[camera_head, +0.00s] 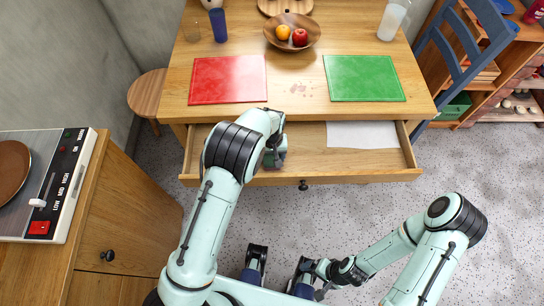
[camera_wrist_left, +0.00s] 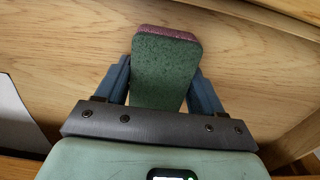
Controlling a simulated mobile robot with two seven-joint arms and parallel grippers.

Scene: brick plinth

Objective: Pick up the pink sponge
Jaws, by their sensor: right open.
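The pink sponge (camera_wrist_left: 166,66) shows in the left wrist view, its green face towards the camera and a thin pink edge at the far end. It stands between the two blue fingers of my left gripper (camera_wrist_left: 165,92), which press against its sides. In the head view my left gripper (camera_head: 274,160) reaches down into the open drawer (camera_head: 345,163), and my arm hides the sponge. Whether the sponge touches the drawer floor I cannot tell. My right gripper (camera_head: 321,290) is low in the head view, empty and away from the table.
A white sheet (camera_head: 361,134) lies in the drawer's right part. On the table above are a red board (camera_head: 228,80), a green board (camera_head: 364,78), a wooden fruit bowl (camera_head: 273,37), a blue cup (camera_head: 218,25) and a clear container (camera_head: 392,20). A stool (camera_head: 147,93) stands left.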

